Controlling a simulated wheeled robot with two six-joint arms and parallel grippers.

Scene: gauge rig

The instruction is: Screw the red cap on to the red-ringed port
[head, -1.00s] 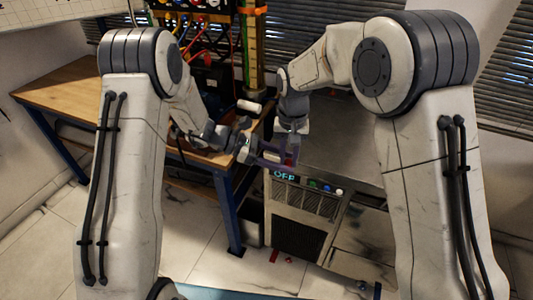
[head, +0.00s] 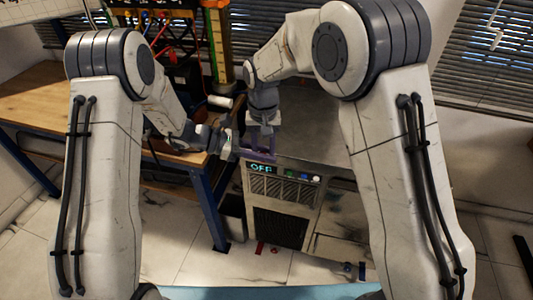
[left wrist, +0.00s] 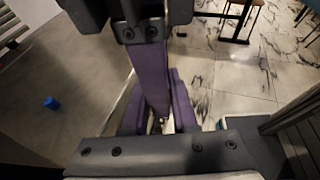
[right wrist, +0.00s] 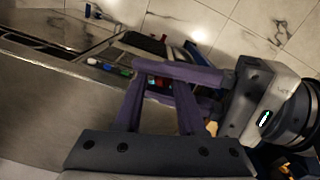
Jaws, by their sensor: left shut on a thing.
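My left gripper (head: 240,153) and right gripper (head: 262,148) meet above the front edge of the steel bench, their purple fingers crossing. A small red patch, seemingly the red cap (right wrist: 162,80), shows between the fingers in the right wrist view; most of it is hidden. My left gripper (left wrist: 156,108) is shut on it. My right gripper (right wrist: 160,95) has its fingers a little apart around that spot; whether they touch the cap is unclear. I cannot make out the red-ringed port.
The steel bench (head: 310,135) carries a display reading OFF (head: 262,168) and coloured buttons. A blue cap (left wrist: 50,103) stands on its top. A wooden table (head: 35,95) is at left, with a white cylinder (head: 219,101) near its corner. Small red and blue pieces lie on the floor.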

